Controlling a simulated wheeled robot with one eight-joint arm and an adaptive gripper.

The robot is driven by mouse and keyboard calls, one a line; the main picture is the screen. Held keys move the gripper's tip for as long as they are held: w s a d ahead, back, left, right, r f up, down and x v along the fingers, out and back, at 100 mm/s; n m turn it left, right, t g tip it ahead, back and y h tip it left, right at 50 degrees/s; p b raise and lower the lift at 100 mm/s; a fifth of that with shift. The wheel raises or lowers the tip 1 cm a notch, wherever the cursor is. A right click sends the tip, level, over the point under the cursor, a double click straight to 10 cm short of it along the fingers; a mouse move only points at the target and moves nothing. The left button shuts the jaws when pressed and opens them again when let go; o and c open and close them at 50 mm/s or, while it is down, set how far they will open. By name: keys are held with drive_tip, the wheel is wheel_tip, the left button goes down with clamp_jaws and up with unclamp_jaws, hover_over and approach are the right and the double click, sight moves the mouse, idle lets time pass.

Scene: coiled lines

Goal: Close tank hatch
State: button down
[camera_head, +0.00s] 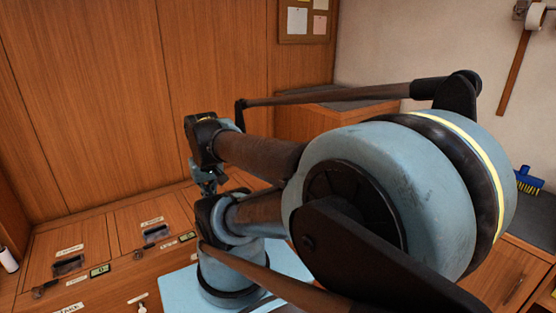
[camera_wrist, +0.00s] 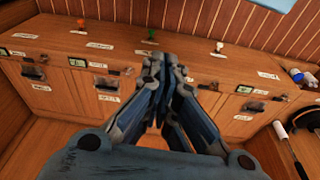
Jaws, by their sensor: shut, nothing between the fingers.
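Flat wooden panels with black recessed handles and small labels show in the head view, one at the lower left (camera_head: 62,250) and one to its right (camera_head: 135,222). The labels are too small to read, so I cannot tell which panel is the tank hatch. No panel visibly stands raised in either view. In the wrist view, a left panel (camera_wrist: 50,95) and other handled panels lie beyond my gripper (camera_wrist: 162,65). Its fingers are together and empty, apart from any handle as far as I can see. My arm hides much of the right side in the head view.
Small knobs stand along the wooden ledge, including a green one (camera_wrist: 151,32) and a red one (camera_wrist: 81,24). A blue brush (camera_head: 527,181) is at the right. A white cylinder (camera_head: 8,259) is at the far left. Wooden walls close off the back.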

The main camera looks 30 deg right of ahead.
drive_tip(key=w+d+r+m+g+h, duration=0.1)
drive_tip(key=w+d+r+m+h, duration=0.15)
drive_tip(key=w+d, duration=0.55)
drive_tip(key=w+d+r+m+h, duration=0.1)
drive_tip(key=w+d+r+m, duration=0.3)
drive_tip(key=w, duration=0.7)
drive_tip(key=w+d+r+m+g+h, duration=0.1)
drive_tip(key=w+d+r+h, duration=0.15)
drive_tip(key=w+d, duration=0.6)
drive_tip(key=w+d+f+m+g+h, duration=0.2)
drive_tip(key=w+d+f+m, duration=0.2)
drive_tip(key=w+d+f, duration=0.55)
drive_tip(key=w+d+f+m+g+h, duration=0.1)
drive_tip(key=w+d+f+m+g, duration=0.15)
drive_tip(key=w+d+f, duration=0.7)
drive_tip(key=d+r+x, duration=0.1)
drive_tip(key=x, duration=1.2)
drive_tip(key=shift+d+m+t, duration=0.4)
drive_tip(key=shift+t, duration=0.05)
